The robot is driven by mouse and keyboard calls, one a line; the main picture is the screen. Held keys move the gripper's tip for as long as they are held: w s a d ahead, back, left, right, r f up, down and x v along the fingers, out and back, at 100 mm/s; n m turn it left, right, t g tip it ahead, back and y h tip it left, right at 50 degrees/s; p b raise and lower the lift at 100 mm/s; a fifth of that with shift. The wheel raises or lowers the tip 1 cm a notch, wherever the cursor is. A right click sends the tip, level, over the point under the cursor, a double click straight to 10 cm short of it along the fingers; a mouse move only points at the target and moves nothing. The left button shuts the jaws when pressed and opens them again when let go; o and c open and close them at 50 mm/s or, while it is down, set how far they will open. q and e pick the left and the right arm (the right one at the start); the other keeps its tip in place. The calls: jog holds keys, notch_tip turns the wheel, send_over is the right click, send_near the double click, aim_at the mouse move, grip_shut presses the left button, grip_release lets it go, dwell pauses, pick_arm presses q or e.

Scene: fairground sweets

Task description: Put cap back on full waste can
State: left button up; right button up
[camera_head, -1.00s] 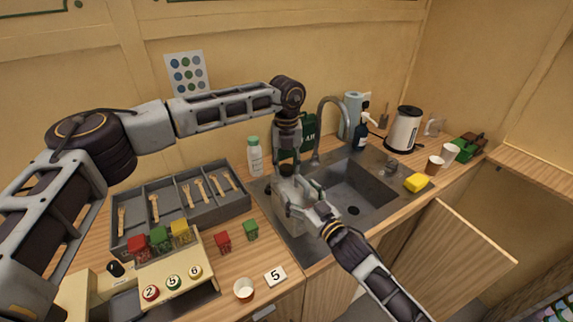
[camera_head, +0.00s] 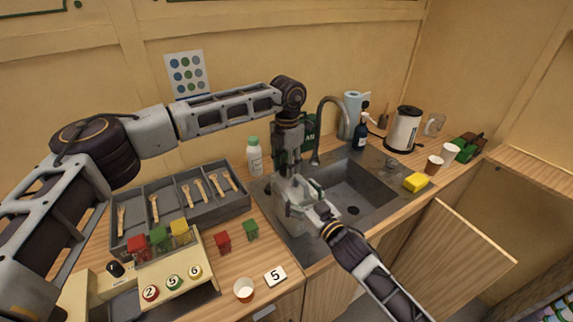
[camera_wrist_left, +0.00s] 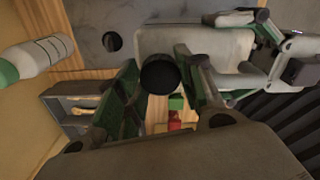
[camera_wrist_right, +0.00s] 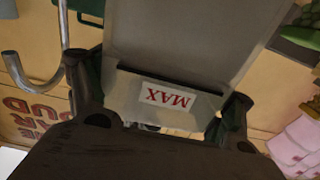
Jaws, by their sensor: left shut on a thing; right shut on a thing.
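The pale grey waste can (camera_head: 296,222) is over the drainboard left of the sink basin, partly hidden by my grippers. In the right wrist view the can (camera_wrist_right: 185,35) shows a red "MAX" label (camera_wrist_right: 168,97). My right gripper (camera_head: 310,193) is shut on the can, a finger on each side. My left gripper (camera_head: 287,165) points down just above it. In the left wrist view a round black cap (camera_wrist_left: 160,76) sits between the left gripper's fingers, close beside the can's pale body (camera_wrist_left: 190,42). I cannot tell whether the cap touches the can.
A white bottle with a green top (camera_head: 254,158) stands behind left. The faucet (camera_head: 322,125) rises behind the sink basin (camera_head: 350,190). A grey cutlery tray (camera_head: 240,207) and red and green boxes are at left. A yellow sponge (camera_head: 416,182) and paper cups are at right.

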pick_arm(q)
jog(key=m, duration=0.7)
jog(key=shift+s+d, duration=0.15)
jog(key=shift+d, duration=0.1)
pick_arm(e)
jog(key=shift+f, duration=0.1)
pick_arm(q)
jog(key=m, duration=0.3)
jog(key=shift+m, duration=0.4)
jog(key=m, duration=0.4)
jog(key=shift+s, duration=0.1)
jog(key=m, duration=0.6)
jog(key=shift+m, duration=0.4)
jog(key=m, duration=0.3)
jog(key=shift+m, duration=0.4)
jog(key=m, duration=0.3)
jog(key=shift+a+m, duration=0.1)
jog(key=shift+m, duration=0.3)
jog(key=o, duration=0.8)
jog(key=shift+c, duration=0.2)
jog(key=shift+o, duration=0.2)
jog(key=shift+a, duration=0.1)
